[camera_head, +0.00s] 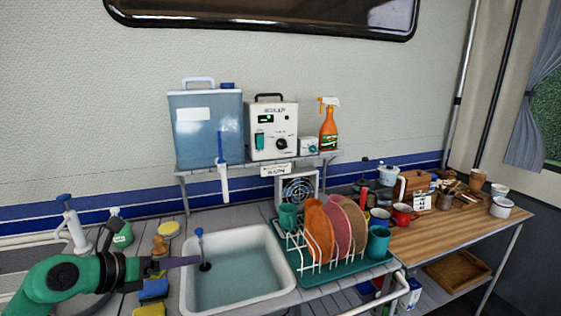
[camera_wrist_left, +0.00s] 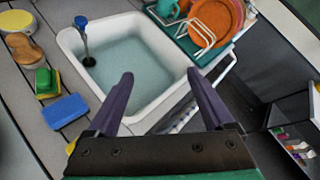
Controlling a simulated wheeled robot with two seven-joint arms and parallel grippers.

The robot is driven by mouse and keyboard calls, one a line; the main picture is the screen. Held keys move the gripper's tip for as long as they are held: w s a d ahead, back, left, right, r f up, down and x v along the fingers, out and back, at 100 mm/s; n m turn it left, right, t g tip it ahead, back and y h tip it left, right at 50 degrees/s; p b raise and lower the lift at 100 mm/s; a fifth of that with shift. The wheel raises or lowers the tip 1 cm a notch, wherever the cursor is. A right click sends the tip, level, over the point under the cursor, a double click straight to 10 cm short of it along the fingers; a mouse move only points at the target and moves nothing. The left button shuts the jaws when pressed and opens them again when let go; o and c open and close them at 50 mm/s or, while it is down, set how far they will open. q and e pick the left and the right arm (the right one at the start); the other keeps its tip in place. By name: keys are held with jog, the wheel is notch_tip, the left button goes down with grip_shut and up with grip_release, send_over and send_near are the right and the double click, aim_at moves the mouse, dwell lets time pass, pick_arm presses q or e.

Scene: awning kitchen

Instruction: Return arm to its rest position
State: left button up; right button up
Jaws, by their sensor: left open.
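My left arm comes in from the lower left of the head view as a green link with a dark wrist. My left gripper (camera_head: 196,260) has purple fingers that show over the left rim of the white sink (camera_head: 283,270). In the left wrist view the gripper (camera_wrist_left: 160,78) has its two fingers spread apart with nothing between them. The fingers overlap the front edge of the sink (camera_wrist_left: 68,40) in that view. My right gripper is in neither view.
A green dish rack (camera_head: 350,268) with orange and pink plates stands right of the sink. Sponges (camera_head: 153,290) lie left of it, by the gripper. A soap pump (camera_head: 72,225) stands at the far left. A wooden counter (camera_head: 440,238) holds cups at right.

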pick_arm(q)
jog(key=d+r+n+t+h, duration=0.3)
jog(key=d+r+n+t, duration=0.1)
jog(key=r+n+t, duration=0.45)
jog(key=s+a+f+n+t+y, duration=0.1)
jog(key=a+f+n+t+y, duration=0.15)
jog(key=a+n+y, duration=1.05)
jog(key=s+f+n+g+y, duration=0.1)
jog(key=s+f+n+g, duration=0.1)
jog(key=f+n+g, duration=0.35)
jog(key=s+f+n+g+y, duration=0.1)
jog(key=s+f+n+g, duration=0.15)
jog(key=f+n, duration=0.45)
jog(key=s+d+f+n+g+h, duration=0.1)
jog(key=s+d+f+g+h, duration=0.3)
jog(key=s+f, duration=0.45)
jog(key=s+d+f+n+g+h, duration=0.1)
jog(key=s+d+f+g, duration=0.5)
jog(key=s+f, duration=0.25)
notch_tip(320, 180, down, 23)
jog(key=s, duration=0.2)
jog(key=s+a+f+g, duration=0.1)
jog(key=s+a+f, duration=0.1)
jog(key=s+f, duration=0.5)
jog(key=s+a+f+g, duration=0.1)
jog(key=s+f, duration=0.6)
jog(key=s, duration=0.2)
jog(key=shift+s+a+f+m, duration=0.2)
jog(key=shift+a+m, duration=0.1)
jog(key=shift+a, duration=0.1)
